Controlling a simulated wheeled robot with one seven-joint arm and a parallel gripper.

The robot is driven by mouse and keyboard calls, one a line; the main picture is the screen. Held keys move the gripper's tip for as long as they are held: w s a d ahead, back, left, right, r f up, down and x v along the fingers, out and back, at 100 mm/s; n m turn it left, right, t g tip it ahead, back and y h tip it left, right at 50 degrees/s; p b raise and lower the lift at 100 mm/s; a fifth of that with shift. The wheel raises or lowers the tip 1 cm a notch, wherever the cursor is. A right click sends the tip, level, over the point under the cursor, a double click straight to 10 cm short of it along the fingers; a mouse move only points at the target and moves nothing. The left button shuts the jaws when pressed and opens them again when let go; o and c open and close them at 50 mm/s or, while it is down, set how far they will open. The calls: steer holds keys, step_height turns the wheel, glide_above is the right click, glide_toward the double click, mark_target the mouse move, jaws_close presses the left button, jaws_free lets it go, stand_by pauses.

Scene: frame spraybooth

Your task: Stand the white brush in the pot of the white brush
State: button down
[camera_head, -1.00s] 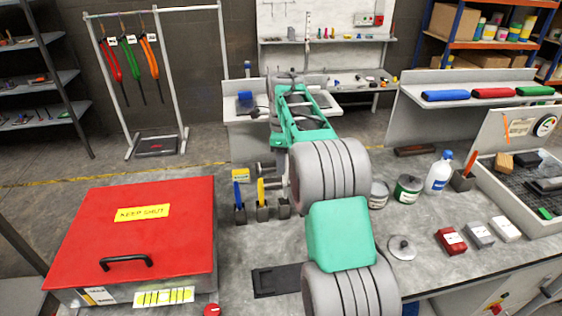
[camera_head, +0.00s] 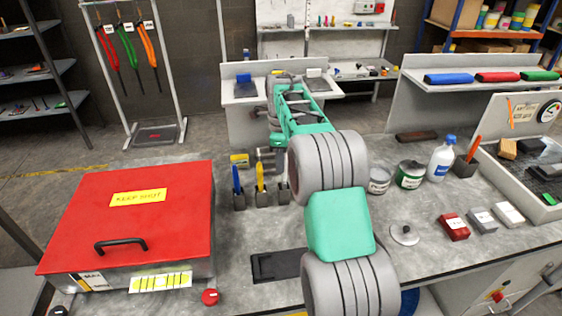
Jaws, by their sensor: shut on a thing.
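Three small dark pots stand in a row on the grey bench. The left pot (camera_head: 239,202) holds a blue brush (camera_head: 237,180) upright, and the middle pot (camera_head: 263,199) holds a yellow brush (camera_head: 260,175) upright. The right pot (camera_head: 284,197) is partly behind my arm, and I cannot tell what is in it.
A red-lidded box (camera_head: 135,210) fills the bench's left. Right of my arm are paint tins (camera_head: 410,174), a white bottle (camera_head: 441,160), a round lid (camera_head: 405,234) and several small blocks. A dark flat plate (camera_head: 278,266) lies in front.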

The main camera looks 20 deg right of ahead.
steer(key=shift+f+b, duration=0.4)
steer(key=shift+f, duration=0.6)
stand_by(0.3)
steer(key=c, duration=1.3)
jaws_free()
step_height(320, 180, up, 8)
steer(key=shift+f+b, duration=0.1)
steer(key=shift+b, duration=0.3)
